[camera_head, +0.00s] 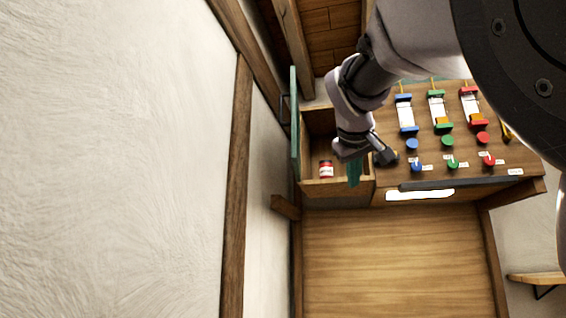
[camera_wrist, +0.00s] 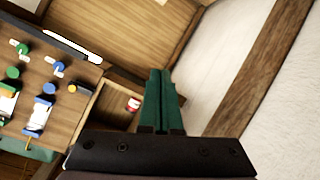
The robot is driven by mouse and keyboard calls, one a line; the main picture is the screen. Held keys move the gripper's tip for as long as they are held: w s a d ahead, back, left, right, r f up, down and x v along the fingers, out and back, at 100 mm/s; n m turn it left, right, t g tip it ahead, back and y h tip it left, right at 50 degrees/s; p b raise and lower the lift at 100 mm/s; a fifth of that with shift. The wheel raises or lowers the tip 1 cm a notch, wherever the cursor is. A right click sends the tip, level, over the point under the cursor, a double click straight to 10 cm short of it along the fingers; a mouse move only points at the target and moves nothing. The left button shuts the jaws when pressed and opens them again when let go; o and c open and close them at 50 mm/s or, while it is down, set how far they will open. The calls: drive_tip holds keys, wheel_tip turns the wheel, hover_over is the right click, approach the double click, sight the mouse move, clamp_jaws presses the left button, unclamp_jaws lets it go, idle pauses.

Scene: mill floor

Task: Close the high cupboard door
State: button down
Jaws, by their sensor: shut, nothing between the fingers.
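The high cupboard (camera_head: 312,189) is an open-fronted wooden box at the left end of a wooden panel. Its teal door (camera_head: 295,130) is seen nearly edge-on at the cupboard's left side and stands open, with a dark handle on its outer face. A red jar with a white label (camera_head: 325,169) stands inside; it also shows in the wrist view (camera_wrist: 133,104). My gripper (camera_head: 354,180) has green fingers, shut and empty, by the cupboard's right side, apart from the door. The fingers (camera_wrist: 160,80) also show in the wrist view, where I cannot make out the door.
Right of the cupboard is a panel (camera_head: 385,175) with blue, green and red sliders, knobs and hooks. A white wall and a wooden post (camera_head: 237,190) stand close on the left. Below is a bare wooden surface (camera_head: 390,260). A small wooden shelf (camera_head: 540,277) is at the lower right.

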drive_tip(key=w+a+r+n+t+h, duration=0.1)
drive_tip(key=w+a+r+n, duration=0.3)
drive_tip(key=a, duration=0.3)
drive_tip(key=w+a+r+n+t+h, duration=0.1)
drive_tip(key=w+a+r+n+h, duration=0.15)
drive_tip(key=a+r, duration=0.4)
drive_tip(key=w+a+r+n+t+h, duration=0.1)
drive_tip(key=w+a+r+n+t, duration=0.2)
drive_tip(key=a, duration=0.6)
drive_tip(key=w+d+n+g, duration=0.1)
drive_tip(key=w+d, duration=0.7)
drive_tip(key=shift+w+r+y, duration=0.3)
drive_tip(key=shift+w+y, duration=0.05)
drive_tip(key=shift+y, duration=0.1)
drive_tip(key=shift+d+n, duration=0.1)
drive_tip(key=shift+n, duration=0.15)
